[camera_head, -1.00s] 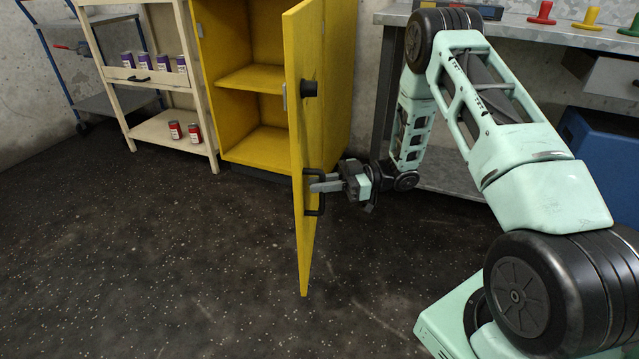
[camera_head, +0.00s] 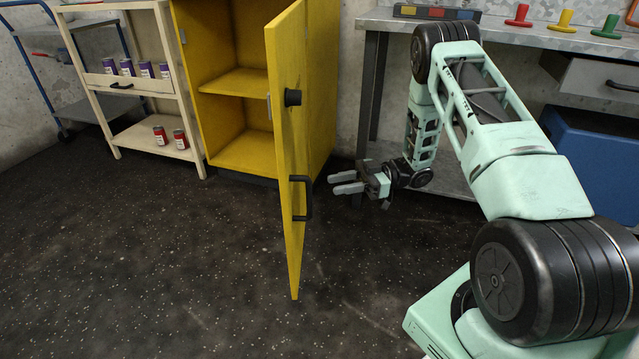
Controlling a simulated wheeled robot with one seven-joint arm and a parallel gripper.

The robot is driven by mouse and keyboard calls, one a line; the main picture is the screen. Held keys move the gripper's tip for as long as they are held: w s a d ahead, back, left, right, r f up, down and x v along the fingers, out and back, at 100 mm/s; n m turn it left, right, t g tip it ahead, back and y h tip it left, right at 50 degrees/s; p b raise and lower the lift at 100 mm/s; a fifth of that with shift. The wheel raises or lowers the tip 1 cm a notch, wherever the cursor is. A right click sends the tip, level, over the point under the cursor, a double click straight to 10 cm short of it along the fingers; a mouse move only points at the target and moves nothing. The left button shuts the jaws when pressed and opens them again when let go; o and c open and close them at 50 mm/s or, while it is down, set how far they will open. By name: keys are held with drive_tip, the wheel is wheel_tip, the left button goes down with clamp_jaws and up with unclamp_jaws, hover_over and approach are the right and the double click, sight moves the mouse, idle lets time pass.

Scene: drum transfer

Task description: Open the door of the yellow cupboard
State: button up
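The yellow cupboard (camera_head: 322,85) stands against the back wall, with its inside and a shelf (camera_head: 238,82) in view. Its door (camera_head: 287,170) is swung wide open toward me, seen nearly edge-on. The door carries a black bar handle (camera_head: 308,198) low down and a black knob (camera_head: 292,97) higher up. My gripper (camera_head: 342,183) is to the right of the handle, clear of it, with its two grey fingers pointing left. The fingers are apart with nothing between them.
A cream shelf unit (camera_head: 145,88) with purple-labelled cans (camera_head: 127,67) and red cans (camera_head: 160,134) stands left of the cupboard. A grey workbench (camera_head: 380,20) and a blue cabinet (camera_head: 600,160) are at right. The floor (camera_head: 150,260) in front is clear.

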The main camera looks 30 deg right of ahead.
drive_tip(key=p+v, duration=0.1)
drive_tip(key=v, duration=0.8)
drive_tip(key=shift+a, duration=0.1)
